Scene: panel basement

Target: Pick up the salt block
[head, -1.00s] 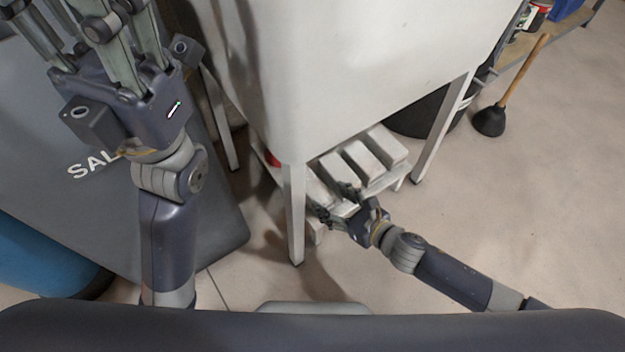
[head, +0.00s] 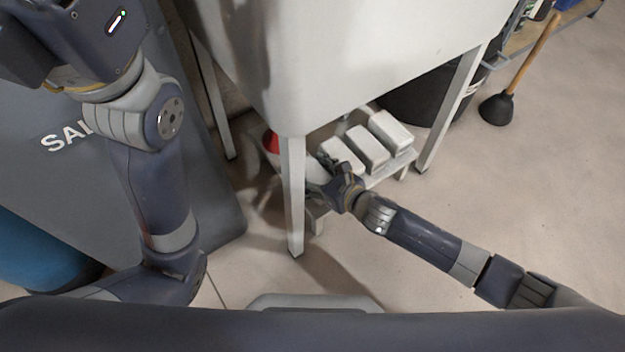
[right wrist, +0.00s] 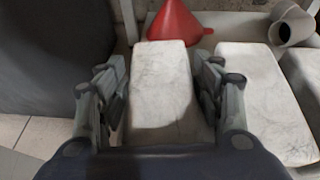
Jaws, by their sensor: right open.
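A whitish salt block (right wrist: 161,62) with grey marbling lies between the fingers of my right gripper (right wrist: 160,88) in the right wrist view. The fingers are open, one on each side of the block; I cannot tell whether they touch it. In the head view my right gripper (head: 334,180) is low at the shelf under the sink and hides most of that block. Similar blocks lie in a row to its right (head: 367,149), and one shows beside it in the right wrist view (right wrist: 262,95). My left gripper's base (head: 85,35) is at the top left, its fingers out of frame.
The blocks rest on a low white shelf (head: 398,163) under a white sink (head: 350,60) with legs, one front leg (head: 292,205) close to my right gripper. A red funnel (right wrist: 180,22) and a grey pipe elbow (right wrist: 291,24) are behind the blocks. A plunger (head: 497,107) stands at right.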

